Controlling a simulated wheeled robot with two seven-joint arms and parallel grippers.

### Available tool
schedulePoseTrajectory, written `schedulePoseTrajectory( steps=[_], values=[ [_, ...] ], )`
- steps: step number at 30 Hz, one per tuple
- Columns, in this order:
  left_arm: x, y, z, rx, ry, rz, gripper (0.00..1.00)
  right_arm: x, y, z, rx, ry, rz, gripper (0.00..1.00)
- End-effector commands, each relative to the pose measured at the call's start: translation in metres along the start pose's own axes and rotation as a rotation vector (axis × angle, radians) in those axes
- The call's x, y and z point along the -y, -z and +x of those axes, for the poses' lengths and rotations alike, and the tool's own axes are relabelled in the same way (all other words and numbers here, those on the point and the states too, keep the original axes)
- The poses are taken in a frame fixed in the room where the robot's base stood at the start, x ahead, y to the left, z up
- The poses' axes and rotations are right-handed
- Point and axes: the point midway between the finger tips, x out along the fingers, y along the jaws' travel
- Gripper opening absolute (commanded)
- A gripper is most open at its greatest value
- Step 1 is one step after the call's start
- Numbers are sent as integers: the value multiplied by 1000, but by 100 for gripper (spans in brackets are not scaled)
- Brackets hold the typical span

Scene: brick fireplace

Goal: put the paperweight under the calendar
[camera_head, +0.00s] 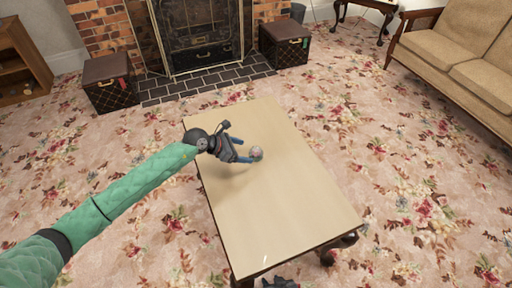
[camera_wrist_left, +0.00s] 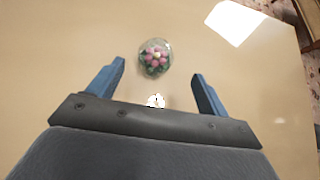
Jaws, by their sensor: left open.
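The paperweight (camera_head: 256,152) is a small clear glass dome with pink flowers and green leaves inside. It sits on the light wooden table (camera_head: 290,205). In the left wrist view the paperweight (camera_wrist_left: 155,57) is just beyond the fingertips, roughly centred between them. My left gripper (camera_head: 246,150) is open, close over the table, with its blue fingers pointing towards the paperweight. Nothing is held between its fingers. My right gripper (camera_head: 281,283) shows only as a dark part at the bottom edge, too cut off to read. I see no calendar in either view.
The tabletop is otherwise clear. Dark storage boxes (camera_head: 110,82) (camera_head: 284,43) stand either side of the fireplace (camera_head: 200,35). A tan sofa (camera_head: 450,45) is at the upper right, and a wooden shelf (camera_head: 20,65) at the left. Open flowered carpet surrounds the table.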

Motion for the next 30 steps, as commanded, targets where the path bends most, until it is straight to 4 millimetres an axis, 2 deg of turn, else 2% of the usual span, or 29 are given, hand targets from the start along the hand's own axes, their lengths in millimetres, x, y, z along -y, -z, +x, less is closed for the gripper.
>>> schedulePoseTrajectory(
  steps=[10,19,29,30],
  values=[
    [-2,-2,32,4,0,-2,79,0,0,0,0,0,0,36],
    [-5,-2,69,4,1,-4,79,0,1,0,-1,0,0,36],
    [-5,-2,75,4,0,-3,79,2,1,-1,-1,2,1,36],
    [-5,-2,75,4,0,-3,73,2,1,-1,-1,2,1,36]
  ],
)
